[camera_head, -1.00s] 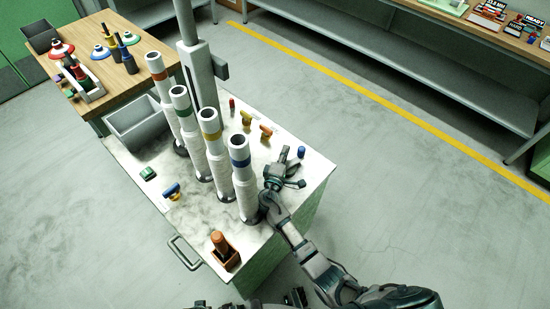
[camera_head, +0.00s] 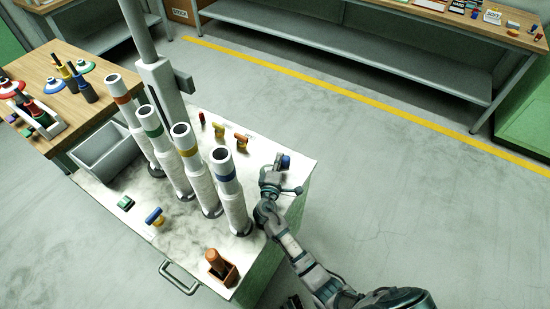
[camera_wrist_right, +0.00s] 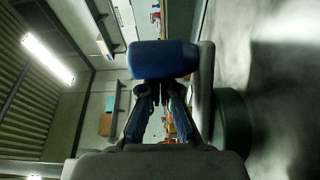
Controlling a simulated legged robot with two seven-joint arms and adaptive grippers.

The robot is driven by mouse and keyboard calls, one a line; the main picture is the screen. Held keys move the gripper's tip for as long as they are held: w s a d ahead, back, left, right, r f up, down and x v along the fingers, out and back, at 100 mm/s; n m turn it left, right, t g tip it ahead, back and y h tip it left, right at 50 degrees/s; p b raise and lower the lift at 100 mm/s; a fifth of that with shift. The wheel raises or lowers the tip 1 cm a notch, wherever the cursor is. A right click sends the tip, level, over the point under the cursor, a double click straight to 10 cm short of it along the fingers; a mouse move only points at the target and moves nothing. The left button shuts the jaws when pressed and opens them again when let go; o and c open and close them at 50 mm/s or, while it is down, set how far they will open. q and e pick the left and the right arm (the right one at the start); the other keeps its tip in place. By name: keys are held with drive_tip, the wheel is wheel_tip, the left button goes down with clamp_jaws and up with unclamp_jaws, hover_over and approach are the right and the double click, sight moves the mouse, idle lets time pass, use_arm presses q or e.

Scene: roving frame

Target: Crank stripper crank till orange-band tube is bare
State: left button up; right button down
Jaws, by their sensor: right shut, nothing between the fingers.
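The orange-band tube (camera_head: 136,125) is the farthest left of a row of upright white tubes on the grey-topped cabinet (camera_head: 165,255). Green-band (camera_head: 158,150), yellow-band (camera_head: 193,170) and blue-band (camera_head: 229,190) tubes stand beside it. White covering shows on the lower parts of the tubes. My right gripper (camera_head: 281,172) is right of the blue-band tube, over the cabinet's right edge. Its fingers are shut with nothing between them. A small blue piece (camera_head: 285,160) is just beyond the fingertips; it looms in the wrist view (camera_wrist_right: 163,60). I cannot tell which part is the stripper crank. My left gripper is not visible.
A grey post with a box (camera_head: 160,82) rises behind the tubes. A grey bin (camera_head: 105,150), a wooden holder (camera_head: 221,267) and small coloured pieces (camera_head: 241,141) are on the cabinet. A wooden bench (camera_head: 85,105) stands at left. Open floor lies to the right.

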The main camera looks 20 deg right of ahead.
drive_tip(key=shift+s+d+f, duration=0.1)
drive_tip(key=shift+s+d, duration=0.15)
drive_tip(key=shift+d, duration=0.2)
drive_tip(key=shift+s, duration=0.15)
drive_tip(key=shift+s+a, duration=0.35)
drive_tip(key=shift+a, duration=0.2)
drive_tip(key=shift+s+d, duration=0.1)
drive_tip(key=shift+d, duration=0.05)
drive_tip(key=shift+s, duration=0.15)
